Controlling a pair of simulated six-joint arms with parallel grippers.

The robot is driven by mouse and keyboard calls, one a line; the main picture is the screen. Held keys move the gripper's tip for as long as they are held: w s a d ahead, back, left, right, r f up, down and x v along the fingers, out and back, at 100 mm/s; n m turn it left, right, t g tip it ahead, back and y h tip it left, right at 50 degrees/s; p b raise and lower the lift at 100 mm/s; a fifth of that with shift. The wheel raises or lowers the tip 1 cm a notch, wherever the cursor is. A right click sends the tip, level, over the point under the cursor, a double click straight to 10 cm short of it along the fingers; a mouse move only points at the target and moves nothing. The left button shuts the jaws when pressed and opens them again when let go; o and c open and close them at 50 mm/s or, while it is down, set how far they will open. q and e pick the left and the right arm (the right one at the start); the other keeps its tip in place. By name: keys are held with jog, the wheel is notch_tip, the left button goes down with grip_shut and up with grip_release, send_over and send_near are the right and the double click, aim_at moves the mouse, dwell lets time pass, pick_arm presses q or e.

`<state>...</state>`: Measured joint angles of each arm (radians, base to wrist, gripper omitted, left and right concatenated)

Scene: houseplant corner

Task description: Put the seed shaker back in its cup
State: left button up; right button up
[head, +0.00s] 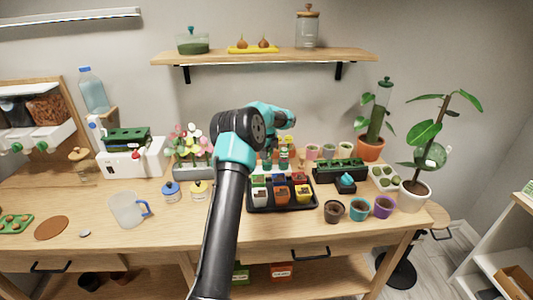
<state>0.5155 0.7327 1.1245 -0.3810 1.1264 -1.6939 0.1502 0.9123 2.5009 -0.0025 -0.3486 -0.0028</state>
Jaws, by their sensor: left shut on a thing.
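My left gripper (287,139) points down over the middle of the table, behind the black tray, and is partly hidden by its own wrist. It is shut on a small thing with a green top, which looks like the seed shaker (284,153). A similar dark green item (266,156) stands just left of it. The shaker's cup cannot be made out clearly. Whether the shaker is in a cup or above one cannot be told at this size. My right gripper is not in view.
A black tray (283,209) of coloured pots stands in front of the gripper. Flowers in a grey planter (194,171) are to the left, a dark green-planted box (340,172) to the right. Several small pots line the right front.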

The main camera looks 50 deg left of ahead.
pick_arm(q)
jog(key=o, duration=1.4)
jog(key=shift+r, duration=0.15)
jog(key=shift+r, duration=3.35)
